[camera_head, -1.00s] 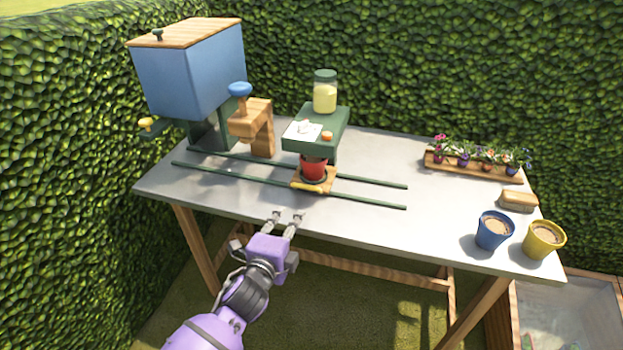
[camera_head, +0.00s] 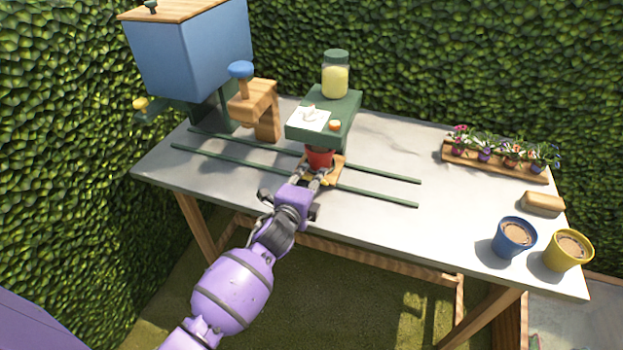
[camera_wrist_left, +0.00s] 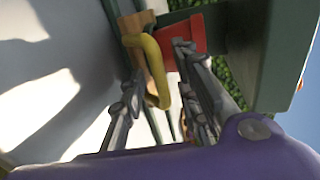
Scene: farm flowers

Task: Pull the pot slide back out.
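The pot slide (camera_head: 339,168) is a wooden carriage on two green rails, with a red pot (camera_head: 320,159) on it under a green dispenser box (camera_head: 338,112). Its yellow handle (camera_wrist_left: 152,68) shows in the left wrist view, and the red pot (camera_wrist_left: 186,38) shows behind it. My left gripper (camera_head: 313,177) is at the front of the slide. In the left wrist view its fingers (camera_wrist_left: 160,80) are apart, one on each side of the handle, with gaps visible. In the head view the gripper hides most of the handle. My right gripper is not in view.
A wooden arch with a blue knob (camera_head: 241,70) and a blue hopper (camera_head: 190,52) stand left along the rails (camera_head: 385,195). A flower tray (camera_head: 495,163), a blue pot (camera_head: 513,238) and a yellow pot (camera_head: 567,250) are at the right. The table front is clear.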

